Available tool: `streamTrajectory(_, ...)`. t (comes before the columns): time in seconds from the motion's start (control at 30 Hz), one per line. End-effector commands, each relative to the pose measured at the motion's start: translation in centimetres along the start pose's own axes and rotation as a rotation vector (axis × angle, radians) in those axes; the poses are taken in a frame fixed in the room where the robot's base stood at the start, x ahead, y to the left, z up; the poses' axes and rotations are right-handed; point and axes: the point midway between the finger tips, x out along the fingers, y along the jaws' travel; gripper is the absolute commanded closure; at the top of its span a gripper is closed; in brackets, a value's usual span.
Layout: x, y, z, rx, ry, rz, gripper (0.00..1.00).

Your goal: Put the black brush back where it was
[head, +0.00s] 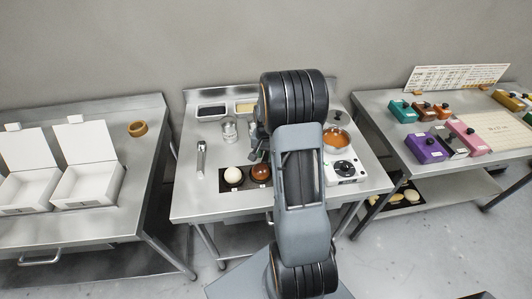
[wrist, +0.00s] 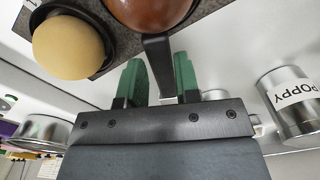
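The black brush (wrist: 158,62) shows in the wrist view as a dark bar between the green fingers of my gripper (wrist: 160,82). The fingers look closed on it. Its far end reaches the edge of a glossy brown bun (wrist: 150,8); I cannot tell whether they touch. In the head view, my gripper (head: 257,150) is just above the brown bun (head: 261,172), partly hidden by my arm, and the brush cannot be made out. A pale bun (head: 233,175) sits to the left; it also shows in the wrist view (wrist: 72,47).
The buns stand on a dark slab (head: 245,187). A pan of orange glaze (head: 336,139) sits on a white hotplate (head: 347,168) to the right. A metal cup (head: 229,131) and tongs (head: 200,158) lie left. A tin marked POPPY (wrist: 291,103) is near the gripper.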

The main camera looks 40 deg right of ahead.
Motion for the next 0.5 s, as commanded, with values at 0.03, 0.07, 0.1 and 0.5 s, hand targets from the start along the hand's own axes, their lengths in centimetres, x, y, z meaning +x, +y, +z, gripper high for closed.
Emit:
streamTrajectory(0.03, -0.06, 0.0, 0.0, 0.0, 0.0, 0.0, 0.65)
streamTrajectory(0.07, -0.07, 0.0, 0.0, 0.0, 0.0, 0.0, 0.62)
streamTrajectory(0.1, -0.07, 0.0, -0.01, 0.0, 0.0, 0.0, 0.58)
streamTrajectory(0.5, -0.59, -0.01, -0.02, 0.0, 0.001, 0.0, 0.5)
